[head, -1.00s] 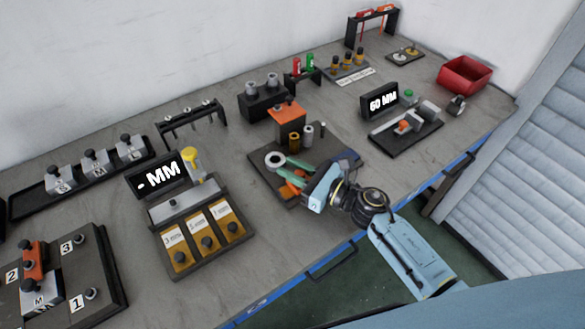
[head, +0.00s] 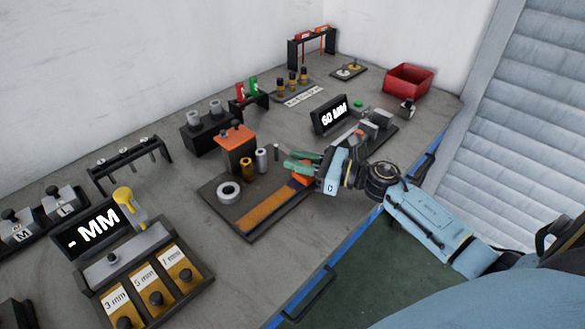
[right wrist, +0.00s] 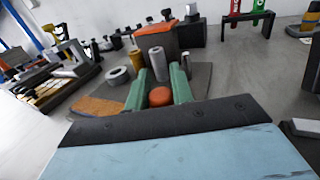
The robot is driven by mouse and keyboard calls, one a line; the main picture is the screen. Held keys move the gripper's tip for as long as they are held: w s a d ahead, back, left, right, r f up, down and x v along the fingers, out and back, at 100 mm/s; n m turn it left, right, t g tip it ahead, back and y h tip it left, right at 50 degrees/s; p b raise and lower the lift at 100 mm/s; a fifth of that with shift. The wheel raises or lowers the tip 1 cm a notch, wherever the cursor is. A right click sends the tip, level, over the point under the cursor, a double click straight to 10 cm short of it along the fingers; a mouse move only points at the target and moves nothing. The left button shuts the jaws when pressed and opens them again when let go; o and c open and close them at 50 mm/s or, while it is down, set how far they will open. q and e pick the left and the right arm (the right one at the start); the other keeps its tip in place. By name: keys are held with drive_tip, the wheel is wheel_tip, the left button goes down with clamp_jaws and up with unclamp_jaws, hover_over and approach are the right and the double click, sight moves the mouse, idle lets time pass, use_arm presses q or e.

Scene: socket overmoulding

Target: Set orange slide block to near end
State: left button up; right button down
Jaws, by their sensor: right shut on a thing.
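The orange slide block (right wrist: 160,96) shows as a rounded orange top between the green fingers of my right gripper (right wrist: 160,88) in the right wrist view. In the head view my right gripper (head: 302,163) is shut on it above the right end of a dark board (head: 212,192). The fingers hide most of the block there. A long flat orange-brown strip (head: 265,208) lies along the board's front side, left of the gripper. I cannot tell how far the block is from the strip's end. My left gripper is out of view.
A red bin (head: 408,82) is at the far right. The blue table edge runs along the front.

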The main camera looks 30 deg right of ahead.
drive_tip(key=shift+d+f+h, duration=0.3)
drive_tip(key=shift+d+f, duration=0.15)
drive_tip(key=shift+d, duration=0.35)
drive_tip(key=c, duration=1.6)
unclamp_jaws()
drive_tip(key=o, duration=0.3)
drive_tip(key=shift+d, duration=0.2)
drive_tip(key=shift+o, duration=0.2)
drive_tip(key=shift+a+t, duration=0.25)
drive_tip(key=shift+t, duration=0.05)
drive_tip(key=v, duration=1.4)
drive_tip(key=shift+w+d+f+b, duration=0.1)
drive_tip(key=shift+w+d+b, duration=0.15)
drive_tip(key=shift+d+b, duration=0.15)
